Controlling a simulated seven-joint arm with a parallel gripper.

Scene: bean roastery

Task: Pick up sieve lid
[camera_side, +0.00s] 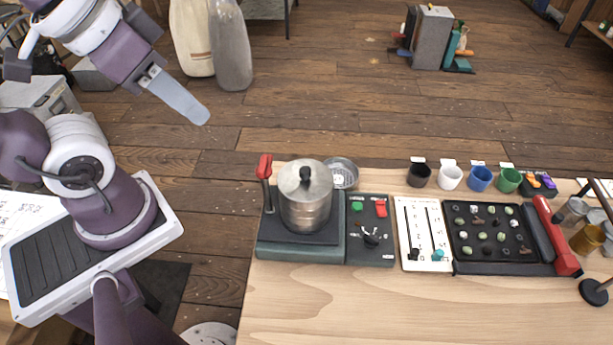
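A shiny metal pot (305,212) stands on a dark green and black base at the left of the wooden table. A round metal lid (318,181) with a black knob (306,174) sits on top of it. Behind it to the right is a shallow round metal dish or sieve (343,170), partly hidden by the pot. I cannot tell which of the two is the sieve lid. My gripper (198,112) is in the air at upper left, far from both and touching nothing. Only a flat grey finger shape shows, so its opening cannot be made out.
A red-tipped lever (265,168) rises left of the pot. A control panel (370,248), a white slider board (423,262), a black sample tray (494,267) and several cups (450,178) lie to the right. The table's front is clear.

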